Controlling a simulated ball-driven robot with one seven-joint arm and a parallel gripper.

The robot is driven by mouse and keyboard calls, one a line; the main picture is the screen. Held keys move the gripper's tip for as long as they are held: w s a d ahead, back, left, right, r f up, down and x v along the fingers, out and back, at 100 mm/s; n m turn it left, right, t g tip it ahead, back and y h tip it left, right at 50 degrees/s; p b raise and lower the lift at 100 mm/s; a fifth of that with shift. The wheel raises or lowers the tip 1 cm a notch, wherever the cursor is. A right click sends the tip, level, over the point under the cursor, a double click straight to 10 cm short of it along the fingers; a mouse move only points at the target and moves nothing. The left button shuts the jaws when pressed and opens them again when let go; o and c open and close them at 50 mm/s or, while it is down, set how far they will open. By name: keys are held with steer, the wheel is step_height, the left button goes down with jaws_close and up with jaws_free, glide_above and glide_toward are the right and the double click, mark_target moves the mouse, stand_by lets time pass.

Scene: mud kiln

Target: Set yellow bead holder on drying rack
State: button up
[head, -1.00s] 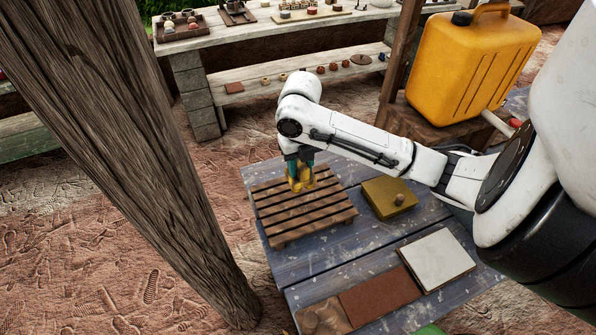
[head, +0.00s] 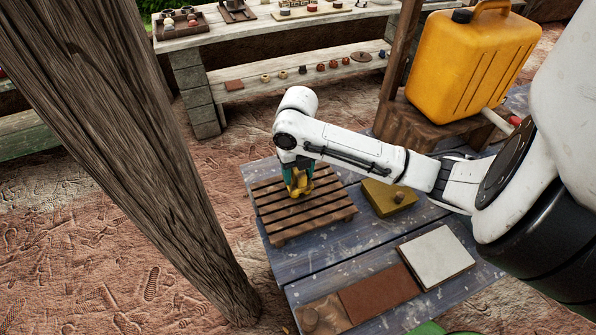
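The drying rack (head: 318,213) is a brown slatted wooden frame lying on the blue-grey table. My gripper (head: 298,180) points down over the rack's rear middle, with teal fingers around a small yellow object. That object, which looks like the yellow bead holder (head: 301,187), shows low between the fingers. The fingers hide part of it. It is right over the slats, but I cannot tell whether it touches them.
A white tile (head: 437,257) and a reddish-brown slab (head: 378,292) lie in front. A wooden post (head: 130,150) stands left. A yellow jerrycan (head: 470,65) stands behind right.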

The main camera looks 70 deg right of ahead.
step_height(320, 180, up, 12)
steer(key=shift+r, duration=0.15)
stand_by(0.7)
stand_by(0.5)
